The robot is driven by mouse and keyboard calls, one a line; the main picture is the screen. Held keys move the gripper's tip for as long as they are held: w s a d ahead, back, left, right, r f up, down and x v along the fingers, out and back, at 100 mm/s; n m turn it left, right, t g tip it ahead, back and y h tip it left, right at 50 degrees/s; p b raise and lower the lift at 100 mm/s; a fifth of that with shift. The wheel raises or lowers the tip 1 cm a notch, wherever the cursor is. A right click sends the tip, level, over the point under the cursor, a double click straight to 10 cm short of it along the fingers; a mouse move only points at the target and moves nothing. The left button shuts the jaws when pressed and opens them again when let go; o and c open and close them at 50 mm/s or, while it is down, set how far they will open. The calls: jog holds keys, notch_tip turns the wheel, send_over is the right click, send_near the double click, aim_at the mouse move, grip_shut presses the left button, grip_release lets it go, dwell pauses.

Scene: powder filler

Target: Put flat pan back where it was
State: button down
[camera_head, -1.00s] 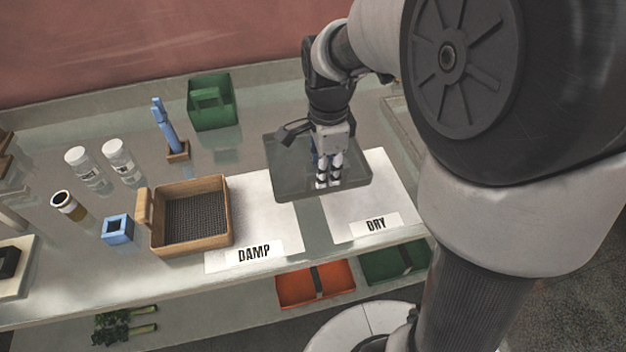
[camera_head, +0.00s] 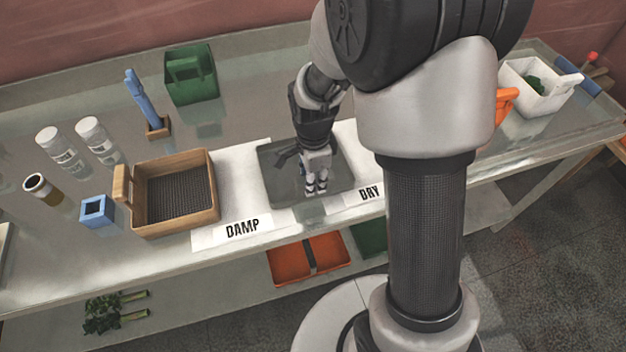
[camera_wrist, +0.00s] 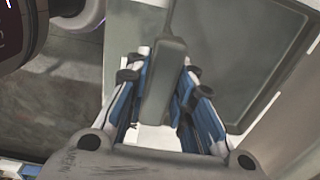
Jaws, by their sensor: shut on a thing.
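The flat pan (camera_head: 275,170) is a shallow dark grey tray in the head view, between the DAMP and DRY labels, overlapping the white sheets. It looks level, at or just above the table; I cannot tell if it touches. My gripper (camera_head: 316,188) points down over the pan's near right part. In the wrist view my gripper (camera_wrist: 163,75) is shut on a grey upright grip of the pan, and the pan's flat floor and rim (camera_wrist: 235,50) show to the right. The fingers partly hide the grip.
The DAMP label (camera_head: 242,229) and DRY label (camera_head: 370,193) lie along the front edge. A wooden sieve box (camera_head: 130,205) stands left of the pan. A green caddy (camera_head: 190,75) is behind. A white bin (camera_head: 540,92) stands far right. Orange trays (camera_head: 285,262) sit below.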

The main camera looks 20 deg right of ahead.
jog(key=shift+r, duration=0.1)
jog(key=c, duration=1.4)
grip_release()
notch_tip(320, 180, up, 12)
jog(key=p, duration=0.4)
jog(key=s+r+n+t, duration=0.2)
jog(key=s+r+n, duration=0.4)
jog(key=s+n, duration=0.3)
jog(key=s+r+n+t, duration=0.2)
jog(key=s+r+n, duration=0.4)
jog(key=s+n, duration=0.3)
jog(key=shift+r, duration=0.3)
jog(key=shift+d+f+b, duration=0.1)
jog(key=shift+b, duration=0.2)
